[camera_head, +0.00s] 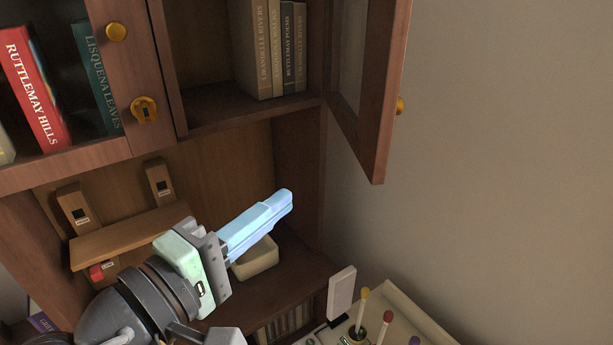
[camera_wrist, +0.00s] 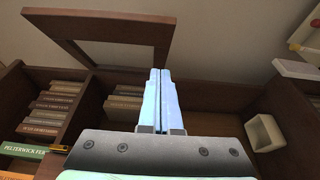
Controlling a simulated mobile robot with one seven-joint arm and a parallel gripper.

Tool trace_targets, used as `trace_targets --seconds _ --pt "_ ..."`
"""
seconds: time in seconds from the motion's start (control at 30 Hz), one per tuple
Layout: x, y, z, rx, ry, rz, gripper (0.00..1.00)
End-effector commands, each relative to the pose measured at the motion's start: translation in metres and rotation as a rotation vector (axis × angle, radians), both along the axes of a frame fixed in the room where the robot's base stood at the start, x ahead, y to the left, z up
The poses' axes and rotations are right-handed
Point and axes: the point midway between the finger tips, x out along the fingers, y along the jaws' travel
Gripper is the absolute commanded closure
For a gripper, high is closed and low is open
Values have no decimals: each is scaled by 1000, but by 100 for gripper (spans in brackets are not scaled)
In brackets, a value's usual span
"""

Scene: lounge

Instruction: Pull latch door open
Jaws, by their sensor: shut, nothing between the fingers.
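The cabinet's right door (camera_head: 371,90), a brown wooden frame with a glass pane, stands swung open at the upper right, with a gold knob (camera_head: 400,105) on its outer side. In the wrist view the open door frame (camera_wrist: 100,28) shows at the upper left. The left door (camera_head: 115,60) is closed and bears a gold knob (camera_head: 116,32) and a gold latch (camera_head: 145,109). My gripper (camera_head: 288,200) is shut and empty, its pale blue fingers below the open compartment and apart from both doors. In the wrist view its fingers (camera_wrist: 161,75) lie together.
Books (camera_head: 268,50) stand in the open compartment; a red book (camera_head: 34,88) stands behind the left door. A wooden shelf piece (camera_head: 128,237) and a cream bowl (camera_head: 256,259) are below. A tray (camera_head: 405,312) with several coloured sticks is at the lower right.

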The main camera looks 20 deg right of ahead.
Motion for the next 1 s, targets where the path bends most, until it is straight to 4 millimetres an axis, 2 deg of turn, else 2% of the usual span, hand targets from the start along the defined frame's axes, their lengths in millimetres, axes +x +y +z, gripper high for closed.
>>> trace_targets --seconds 0.47,0.7,1.0 --pt "58 -76 3 4 -2 -2 100" --pt "54 -107 2 4 -4 1 100" --pt "53 -113 0 4 -5 3 100"
